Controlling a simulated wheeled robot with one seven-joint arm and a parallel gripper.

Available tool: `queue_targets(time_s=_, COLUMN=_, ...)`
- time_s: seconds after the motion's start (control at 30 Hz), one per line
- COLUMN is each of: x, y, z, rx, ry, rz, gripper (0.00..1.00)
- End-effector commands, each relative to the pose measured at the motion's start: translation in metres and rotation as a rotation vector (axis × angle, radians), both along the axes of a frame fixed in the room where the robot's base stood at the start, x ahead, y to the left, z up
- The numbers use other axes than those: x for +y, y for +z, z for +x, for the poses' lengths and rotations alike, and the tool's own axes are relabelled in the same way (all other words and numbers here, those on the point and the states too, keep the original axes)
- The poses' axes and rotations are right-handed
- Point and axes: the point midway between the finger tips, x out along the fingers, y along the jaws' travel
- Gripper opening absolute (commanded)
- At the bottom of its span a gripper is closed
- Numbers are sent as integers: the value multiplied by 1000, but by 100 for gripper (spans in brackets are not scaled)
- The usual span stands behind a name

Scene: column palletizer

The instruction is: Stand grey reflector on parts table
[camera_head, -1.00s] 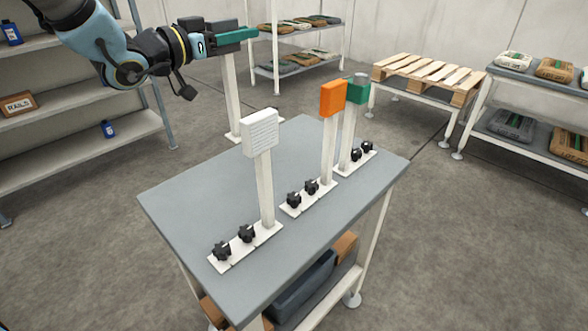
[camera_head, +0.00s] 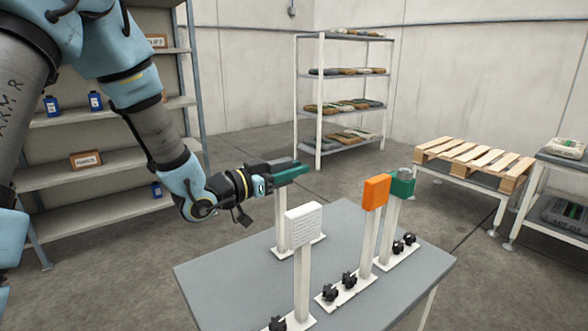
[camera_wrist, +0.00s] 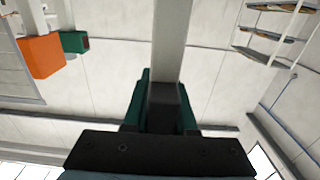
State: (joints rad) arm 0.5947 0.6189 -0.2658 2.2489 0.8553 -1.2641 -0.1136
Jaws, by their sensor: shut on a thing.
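The grey reflector is a dark grey head (camera_head: 282,163) on a white post (camera_head: 281,222) with a flat white foot. My gripper (camera_head: 290,173), with green fingers, is shut on the grey head, and the post hangs upright below it. In the wrist view the dark block (camera_wrist: 163,107) sits between the green fingers, with the pale post running away from it. The foot shows over the back left part of the grey parts table (camera_head: 225,285); whether it touches the top I cannot tell.
On the table stand a white-headed post (camera_head: 303,226), close in front of the held post, an orange-headed one (camera_head: 376,192) and a green-headed one (camera_head: 402,184). Black knobs sit on their feet. Shelving (camera_head: 90,155) is at left, a pallet (camera_head: 475,163) at right. The table's front left is clear.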

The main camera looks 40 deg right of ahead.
Motion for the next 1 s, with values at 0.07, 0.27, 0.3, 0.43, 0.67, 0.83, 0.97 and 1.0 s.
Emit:
queue_targets(time_s=0.07, x=0, y=1, z=0, rx=-1, ry=0, rz=-2, gripper=0)
queue_targets(time_s=0.27, x=0, y=-3, z=0, rx=0, ry=0, rz=0, gripper=28)
queue_targets(time_s=0.3, x=0, y=-3, z=0, rx=0, ry=0, rz=0, gripper=33)
queue_targets(time_s=0.43, x=0, y=-3, z=0, rx=0, ry=0, rz=0, gripper=47)
queue_targets(time_s=0.67, x=0, y=-3, z=0, rx=0, ry=0, rz=0, gripper=55)
queue_targets(time_s=0.83, x=0, y=2, z=0, rx=0, ry=0, rz=0, gripper=55)
queue_targets(time_s=0.97, x=17, y=-2, z=3, rx=-1, ry=4, rz=2, gripper=55)
queue_targets(time_s=1.0, x=25, y=-2, z=3, rx=-1, ry=4, rz=2, gripper=55)
